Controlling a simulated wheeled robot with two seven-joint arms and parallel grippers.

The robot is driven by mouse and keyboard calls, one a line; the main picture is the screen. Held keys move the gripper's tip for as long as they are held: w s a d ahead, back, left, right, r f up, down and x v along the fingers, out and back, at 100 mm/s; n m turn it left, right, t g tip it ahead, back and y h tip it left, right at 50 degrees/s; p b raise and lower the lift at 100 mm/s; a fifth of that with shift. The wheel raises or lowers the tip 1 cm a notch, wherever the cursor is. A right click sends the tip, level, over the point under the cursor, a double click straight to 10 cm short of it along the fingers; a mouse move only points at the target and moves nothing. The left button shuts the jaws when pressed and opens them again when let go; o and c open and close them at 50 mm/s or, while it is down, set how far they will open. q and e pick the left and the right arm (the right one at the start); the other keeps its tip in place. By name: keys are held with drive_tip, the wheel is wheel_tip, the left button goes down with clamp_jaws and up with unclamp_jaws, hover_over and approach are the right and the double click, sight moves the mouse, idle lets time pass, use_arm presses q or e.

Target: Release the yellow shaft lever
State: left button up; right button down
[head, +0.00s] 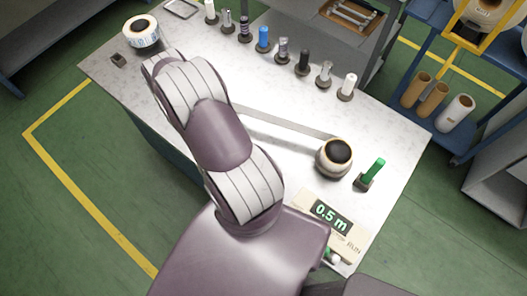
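No yellow lever shows in the head view; I cannot tell whether my arm hides it. A small dark block (118,60) sits at the table's left end, near a white roll with blue print (141,31). A green lever (374,170) stands upright on a dark base at the right, beside a dark-centred roll (334,157). One of my arms reaches over the table from the bottom middle to the upper left, covering part of the table. Neither of my grippers can be seen.
A blue rack with brown cores (415,90) stands at the right.

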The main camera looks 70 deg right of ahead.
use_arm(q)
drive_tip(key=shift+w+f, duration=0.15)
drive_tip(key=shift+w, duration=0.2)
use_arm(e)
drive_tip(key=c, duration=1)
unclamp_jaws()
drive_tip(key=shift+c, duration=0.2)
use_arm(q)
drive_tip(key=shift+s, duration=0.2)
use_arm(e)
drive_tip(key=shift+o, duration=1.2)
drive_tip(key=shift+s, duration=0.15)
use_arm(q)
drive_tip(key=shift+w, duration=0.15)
